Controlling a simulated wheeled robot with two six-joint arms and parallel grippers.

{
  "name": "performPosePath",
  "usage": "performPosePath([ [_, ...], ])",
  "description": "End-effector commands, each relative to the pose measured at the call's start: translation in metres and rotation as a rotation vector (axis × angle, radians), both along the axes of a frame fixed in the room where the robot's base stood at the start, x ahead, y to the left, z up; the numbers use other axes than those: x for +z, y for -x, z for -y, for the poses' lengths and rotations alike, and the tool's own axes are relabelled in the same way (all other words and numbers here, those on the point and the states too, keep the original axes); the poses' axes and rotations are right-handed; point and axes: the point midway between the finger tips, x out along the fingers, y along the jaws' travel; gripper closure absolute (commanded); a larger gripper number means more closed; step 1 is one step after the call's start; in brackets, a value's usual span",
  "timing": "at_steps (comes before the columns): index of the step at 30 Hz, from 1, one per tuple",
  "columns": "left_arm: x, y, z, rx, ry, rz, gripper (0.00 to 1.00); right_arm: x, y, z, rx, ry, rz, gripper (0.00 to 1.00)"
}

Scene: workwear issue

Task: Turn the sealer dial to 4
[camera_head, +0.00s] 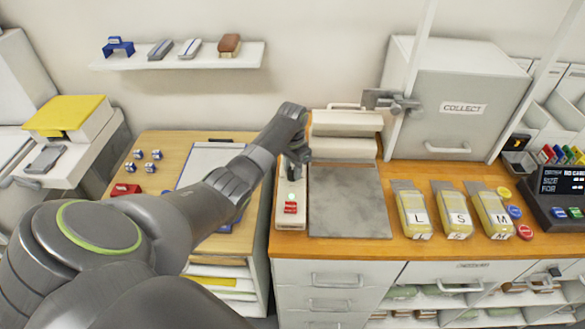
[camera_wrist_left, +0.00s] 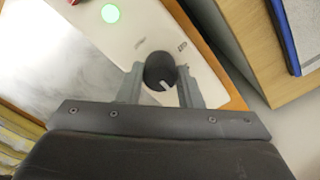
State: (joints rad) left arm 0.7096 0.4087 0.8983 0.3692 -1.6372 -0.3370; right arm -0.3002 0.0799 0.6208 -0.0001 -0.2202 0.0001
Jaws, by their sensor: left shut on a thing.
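The sealer dial (camera_wrist_left: 160,71) is a round black knob with a white pointer mark, seen in the left wrist view. It sits on the white sealer control panel (camera_wrist_left: 135,38), beside a lit green light (camera_wrist_left: 110,13). My left gripper (camera_wrist_left: 160,84) has a finger on each side of the dial and is shut on it. The panel labels near the dial are too small to read. In the head view my left gripper (camera_head: 294,165) is over the far end of the panel (camera_head: 290,215) and hides the dial. My right gripper is not in view.
The sealer's grey plate (camera_head: 348,202) and pale bar (camera_head: 345,125) stand right of the panel. Yellow packs marked L (camera_head: 412,212) and S (camera_head: 455,210) lie further right. A clipboard (camera_head: 205,165) lies on the lower table to the left.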

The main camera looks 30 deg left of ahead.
Motion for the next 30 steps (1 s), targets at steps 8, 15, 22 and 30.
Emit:
performPosePath([
  [8,0.002,-0.001,0.0,-0.129,0.001,0.001,0.91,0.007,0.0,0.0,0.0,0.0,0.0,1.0],
  [15,0.002,-0.001,0.001,-0.339,0.001,0.001,0.91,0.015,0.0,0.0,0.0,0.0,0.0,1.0],
  [22,0.002,-0.001,0.001,-0.558,0.002,0.0,0.91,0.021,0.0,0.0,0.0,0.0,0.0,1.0],
  [30,0.002,-0.001,0.0,-0.814,0.0,0.002,0.91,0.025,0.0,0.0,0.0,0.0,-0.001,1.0],
])
